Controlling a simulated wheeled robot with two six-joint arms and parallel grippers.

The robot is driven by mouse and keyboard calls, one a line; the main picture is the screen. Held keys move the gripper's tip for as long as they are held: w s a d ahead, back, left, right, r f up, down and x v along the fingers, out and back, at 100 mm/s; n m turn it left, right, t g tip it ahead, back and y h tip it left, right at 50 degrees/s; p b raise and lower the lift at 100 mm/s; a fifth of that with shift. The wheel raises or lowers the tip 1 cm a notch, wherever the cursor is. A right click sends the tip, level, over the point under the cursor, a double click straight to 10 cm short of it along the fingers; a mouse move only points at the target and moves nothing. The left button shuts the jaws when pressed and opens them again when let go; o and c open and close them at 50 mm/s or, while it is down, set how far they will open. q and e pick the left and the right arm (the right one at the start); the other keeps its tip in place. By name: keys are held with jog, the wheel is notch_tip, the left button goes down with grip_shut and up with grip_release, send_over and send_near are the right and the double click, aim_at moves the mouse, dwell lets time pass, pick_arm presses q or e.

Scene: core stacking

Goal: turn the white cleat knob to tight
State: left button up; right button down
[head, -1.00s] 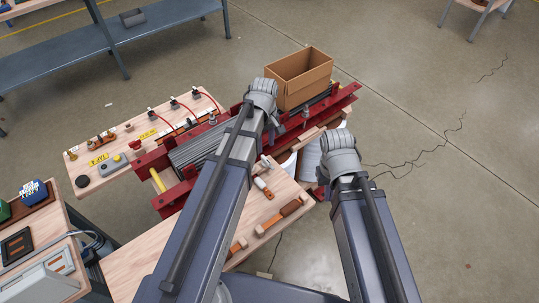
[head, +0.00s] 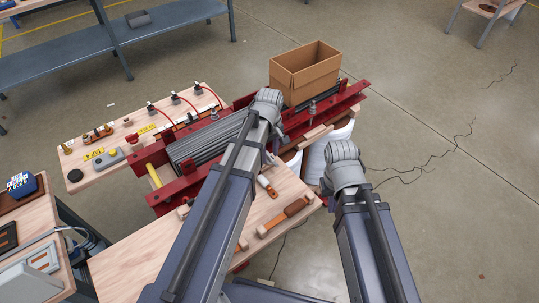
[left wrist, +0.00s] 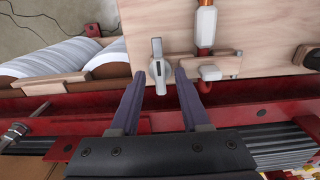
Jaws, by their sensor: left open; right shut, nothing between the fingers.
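My left gripper (left wrist: 159,76) is open, with one dark finger on each side of the knob's base. I see clear gaps, so it does not appear to grip the knob; height above the bench is hard to tell. In the head view my left arm covers its gripper. My right gripper is hidden beyond its wrist in the head view.
A red beam (left wrist: 255,113) runs under the fingers. A cardboard box (head: 305,75) stands at the back. White rolls (left wrist: 50,62) sit left of the bench.

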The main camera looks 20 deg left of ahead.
pick_arm(q)
grip_shut()
jog(key=shift+m, duration=0.3)
dwell(0.5)
jog(key=m, duration=0.3)
jog(key=shift+m, duration=0.4)
jog(key=m, duration=0.4)
jog(key=shift+m, duration=0.3)
jog(key=m, duration=0.8)
jog(key=shift+m, duration=0.6)
